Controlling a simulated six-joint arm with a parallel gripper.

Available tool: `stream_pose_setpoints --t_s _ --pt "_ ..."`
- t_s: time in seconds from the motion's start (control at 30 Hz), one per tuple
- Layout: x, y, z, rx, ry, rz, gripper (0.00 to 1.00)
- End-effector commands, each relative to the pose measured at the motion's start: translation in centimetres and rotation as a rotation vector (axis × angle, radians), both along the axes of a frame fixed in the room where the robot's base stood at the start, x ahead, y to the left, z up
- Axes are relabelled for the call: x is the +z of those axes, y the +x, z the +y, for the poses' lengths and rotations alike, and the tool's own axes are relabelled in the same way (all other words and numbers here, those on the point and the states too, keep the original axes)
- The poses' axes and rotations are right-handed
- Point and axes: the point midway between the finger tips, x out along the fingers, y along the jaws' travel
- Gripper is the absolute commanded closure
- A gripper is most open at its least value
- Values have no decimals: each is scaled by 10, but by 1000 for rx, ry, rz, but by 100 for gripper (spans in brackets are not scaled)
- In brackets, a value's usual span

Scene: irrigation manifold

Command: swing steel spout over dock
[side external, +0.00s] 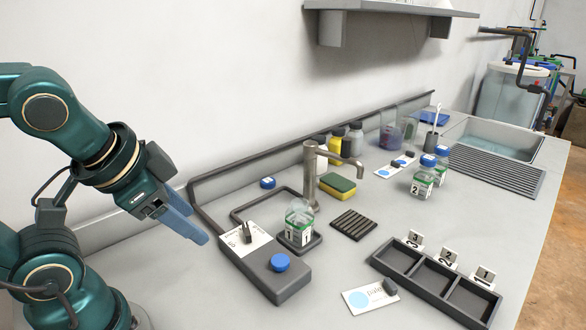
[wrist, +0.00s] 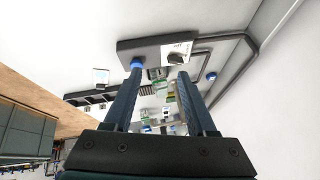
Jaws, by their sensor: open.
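The steel spout (side external: 311,172) is an upright post near the back of the bench. Its thin arm (side external: 340,160) points right and ends in a short downturned tip, away from the jar side. A dark square pad (side external: 299,249), which looks like the dock, sits at the front left of the post. A clear jar labelled 1 (side external: 299,222) stands on it. My gripper (side external: 192,226) is open and empty, above the bench at the left, well apart from the spout.
A grey control box (side external: 272,284) with a blue button (side external: 280,262) and a dark knob (side external: 247,235) lies between my gripper and the jar. A sponge (side external: 338,186), a slotted grate (side external: 354,225), a three-bay tray (side external: 432,277) and jars (side external: 421,184) stand to the right.

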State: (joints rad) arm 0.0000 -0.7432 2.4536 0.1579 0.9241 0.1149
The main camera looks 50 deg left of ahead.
Motion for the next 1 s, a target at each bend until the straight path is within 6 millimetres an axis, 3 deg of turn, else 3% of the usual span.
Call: stream_pose_setpoints --t_s 0.17,0.3,0.5,0.63,0.77,0.87,1.0 --pt "20 26 55 -182 400 69 43" --pt "43 61 95 -355 749 177 43" --pt "78 129 126 -585 1214 333 43" --pt "94 178 125 -721 1490 422 43" --pt "100 228 108 -847 1748 492 43" --pt "96 264 85 -939 1932 530 43" --pt "76 304 45 -1059 2150 551 43"
